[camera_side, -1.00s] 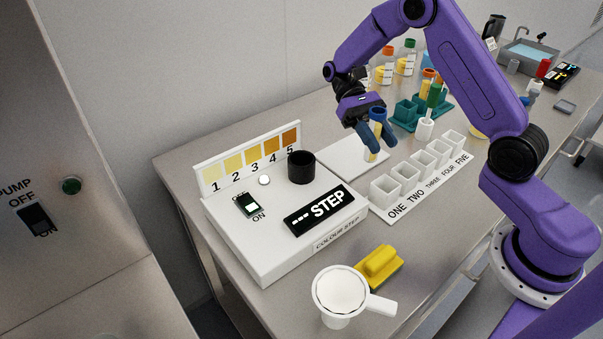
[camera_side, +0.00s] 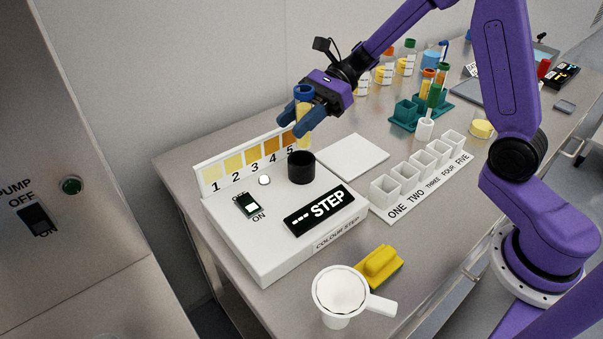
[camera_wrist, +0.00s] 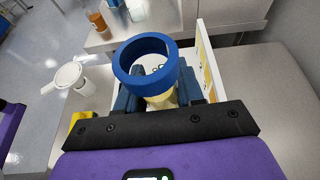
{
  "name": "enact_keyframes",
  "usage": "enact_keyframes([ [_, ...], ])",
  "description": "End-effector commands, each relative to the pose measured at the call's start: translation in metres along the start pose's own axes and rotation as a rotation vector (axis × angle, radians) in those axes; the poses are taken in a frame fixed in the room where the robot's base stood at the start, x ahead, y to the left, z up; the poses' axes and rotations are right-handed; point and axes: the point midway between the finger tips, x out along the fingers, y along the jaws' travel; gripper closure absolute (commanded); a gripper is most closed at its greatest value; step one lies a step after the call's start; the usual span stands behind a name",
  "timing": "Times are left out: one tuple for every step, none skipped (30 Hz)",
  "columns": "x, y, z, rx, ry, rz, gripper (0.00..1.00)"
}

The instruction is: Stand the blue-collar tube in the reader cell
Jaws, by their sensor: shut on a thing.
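The blue-collar tube (camera_side: 304,95) is upright in my gripper (camera_side: 303,122), with pale yellow showing below its blue collar. The wrist view shows the blue collar (camera_wrist: 146,57) between the fingers of my gripper (camera_wrist: 150,90). The tube is above the colour-step reader (camera_side: 270,245), over or just behind the black round reader cell (camera_side: 301,168). The tube's lower end appears clear of the cell's rim. In the wrist view the cell is hidden behind the tube and fingers.
The reader's colour scale (camera_side: 250,158) stands close behind the cell. A white pad (camera_side: 353,157) lies bare to its right.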

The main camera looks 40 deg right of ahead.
Motion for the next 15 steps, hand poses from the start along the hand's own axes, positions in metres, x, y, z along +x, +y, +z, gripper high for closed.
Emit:
enact_keyframes([
  [0.001,-0.002,0.002,0.007,0.0,-0.018,0.92],
  [0.002,-0.003,0.002,0.012,0.0,-0.027,0.92],
  [0.003,-0.004,-0.001,0.017,0.0,-0.034,0.92],
  [0.005,-0.005,-0.004,0.02,0.001,-0.037,0.92],
  [0.006,-0.005,-0.008,0.023,0.001,-0.039,0.92],
  [0.009,-0.005,-0.013,0.024,0.0,-0.04,0.92],
  [0.011,-0.005,-0.017,0.024,0.001,-0.039,0.92],
  [0.012,-0.005,-0.021,0.023,0.001,-0.038,0.92],
  [0.014,-0.005,-0.025,0.022,0.001,-0.039,0.92],
  [0.015,-0.005,-0.028,0.021,0.0,-0.039,0.92],
  [0.016,-0.005,-0.03,0.021,0.0,-0.039,0.92],
  [0.016,-0.005,-0.032,0.02,0.0,-0.04,0.92],
  [0.017,-0.005,-0.034,0.019,0.0,-0.039,0.92],
  [0.018,-0.005,-0.036,0.019,0.001,-0.039,0.92],
  [0.02,-0.005,-0.041,0.021,0.001,-0.038,0.92],
])
